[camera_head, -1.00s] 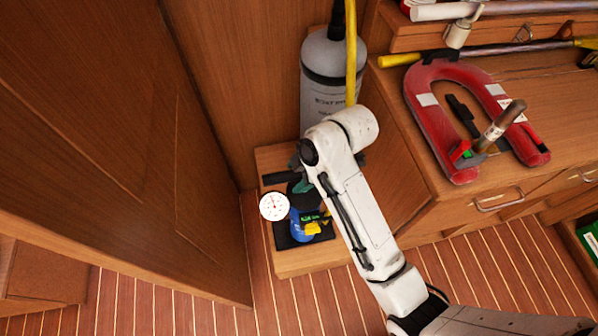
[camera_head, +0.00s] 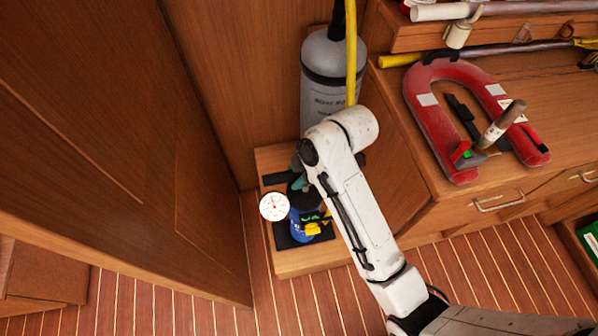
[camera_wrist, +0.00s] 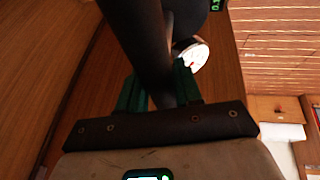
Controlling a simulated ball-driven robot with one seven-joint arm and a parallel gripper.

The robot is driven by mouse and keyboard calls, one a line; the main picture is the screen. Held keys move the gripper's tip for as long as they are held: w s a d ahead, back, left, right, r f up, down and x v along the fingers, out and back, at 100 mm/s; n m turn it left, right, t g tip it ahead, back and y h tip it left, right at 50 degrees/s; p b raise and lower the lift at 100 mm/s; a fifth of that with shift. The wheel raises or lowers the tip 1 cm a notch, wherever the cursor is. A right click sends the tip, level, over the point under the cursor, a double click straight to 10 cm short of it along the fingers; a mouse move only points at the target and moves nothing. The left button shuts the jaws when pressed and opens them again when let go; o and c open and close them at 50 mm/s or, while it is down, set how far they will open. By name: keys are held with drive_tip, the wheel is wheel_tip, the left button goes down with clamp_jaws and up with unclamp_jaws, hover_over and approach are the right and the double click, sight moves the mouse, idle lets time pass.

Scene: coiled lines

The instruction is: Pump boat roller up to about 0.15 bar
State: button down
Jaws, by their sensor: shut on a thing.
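A hand pump with a blue body (camera_head: 304,228) stands on a black base (camera_head: 284,239) on a low wooden step. Its round white gauge (camera_head: 273,206) sits at the left of the body. A thin red needle points roughly upward, but the scale is too small to read. My gripper (camera_head: 300,184) is above the pump, partly hidden by my arm. In the wrist view its green fingers are shut on the dark pump handle (camera_wrist: 148,45). The gauge shows there too, beyond the handle and seen at an angle (camera_wrist: 194,54). The boat roller is not identifiable in view.
A grey cylinder (camera_head: 318,88) with a yellow hose (camera_head: 351,60) stands behind the pump. A wooden panel closes in the left side. At right, a red horseshoe float (camera_head: 427,118) and a hammer (camera_head: 500,124) lie on a wooden cabinet top. Striped floor lies in front.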

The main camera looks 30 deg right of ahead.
sight(299, 191)
wheel_tip(299, 191, down, 4)
drive_tip(key=shift+r+b, duration=0.1)
drive_tip(key=shift+b, duration=0.55)
drive_tip(key=c, duration=0.8)
unclamp_jaws()
drive_tip(key=shift+c, duration=0.2)
drive_tip(key=v, duration=1)
drive_tip(key=shift+s+d+r+p, duration=0.2)
drive_tip(key=shift+r+p, duration=0.1)
drive_tip(key=shift+p, duration=0.1)
drive_tip(key=s+d+f+m+g+h, duration=0.1)
drive_tip(key=s+f+m, duration=0.4)
drive_tip(key=s, duration=0.5)
drive_tip(key=s+d+f+m+g+h, duration=0.1)
drive_tip(key=s+d+f+m, duration=0.3)
drive_tip(key=s+m, duration=0.6)
drive_tip(key=shift+f+h, duration=0.9)
drive_tip(key=shift+f, duration=0.05)
